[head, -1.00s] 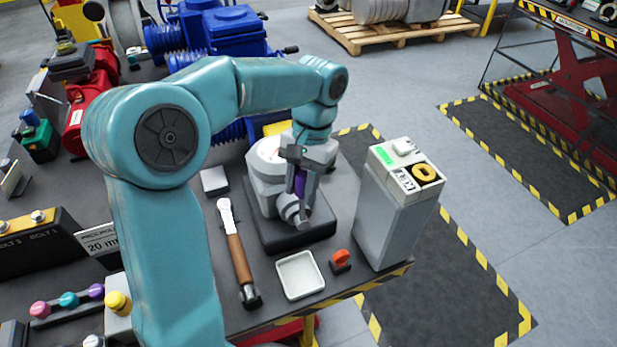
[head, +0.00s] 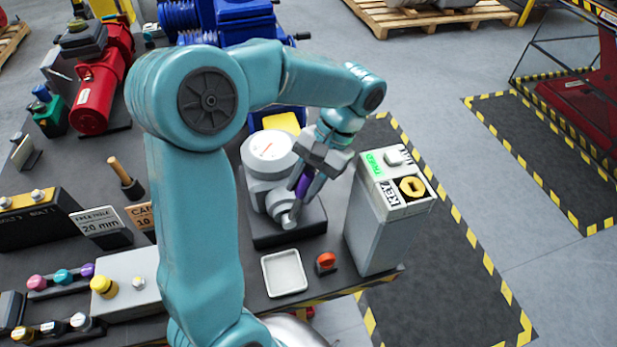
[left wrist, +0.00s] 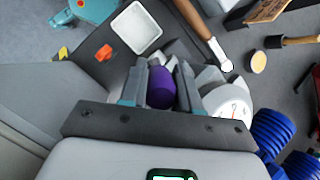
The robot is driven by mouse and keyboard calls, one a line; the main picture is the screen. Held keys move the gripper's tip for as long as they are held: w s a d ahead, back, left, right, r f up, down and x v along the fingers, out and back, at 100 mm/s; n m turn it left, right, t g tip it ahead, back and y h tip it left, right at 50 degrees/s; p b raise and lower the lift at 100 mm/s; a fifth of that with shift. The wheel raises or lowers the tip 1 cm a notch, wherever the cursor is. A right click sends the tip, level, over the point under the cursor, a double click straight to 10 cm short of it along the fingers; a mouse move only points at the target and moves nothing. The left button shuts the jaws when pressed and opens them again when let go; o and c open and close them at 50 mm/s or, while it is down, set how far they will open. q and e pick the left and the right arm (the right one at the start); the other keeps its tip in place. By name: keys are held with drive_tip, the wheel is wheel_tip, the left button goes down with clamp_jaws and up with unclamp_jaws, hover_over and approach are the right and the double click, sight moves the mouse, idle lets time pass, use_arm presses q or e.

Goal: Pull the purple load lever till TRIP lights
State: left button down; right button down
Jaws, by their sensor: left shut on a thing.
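The valve actuator (head: 262,187) is a pale grey body on a dark base, with a round white dial (head: 268,146) on top carrying a red needle. Its purple load lever (head: 303,187) is between the fingers of my left gripper (head: 305,184), which is shut on it at the actuator's right side. In the left wrist view the purple lever (left wrist: 161,88) sits between both fingers, and the dial (left wrist: 230,108) shows to the right. A grey box (head: 385,215) beside it bears a green-lit label (head: 374,165); its lettering is too small to read surely. My right gripper is not in view.
A white tray (head: 284,273) and an orange knob (head: 326,262) stand in front of the actuator. The grey box top holds a yellow ring (head: 412,187). Blue machinery (head: 232,28) stands behind. The floor right of the table is clear.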

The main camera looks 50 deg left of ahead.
use_arm(q)
drive_tip(key=shift+d+f, duration=0.1)
drive_tip(key=shift+d, duration=0.05)
idle(0.4)
drive_tip(key=c, duration=1.1)
unclamp_jaws()
drive_tip(key=o, duration=0.3)
drive_tip(key=shift+s, duration=0.1)
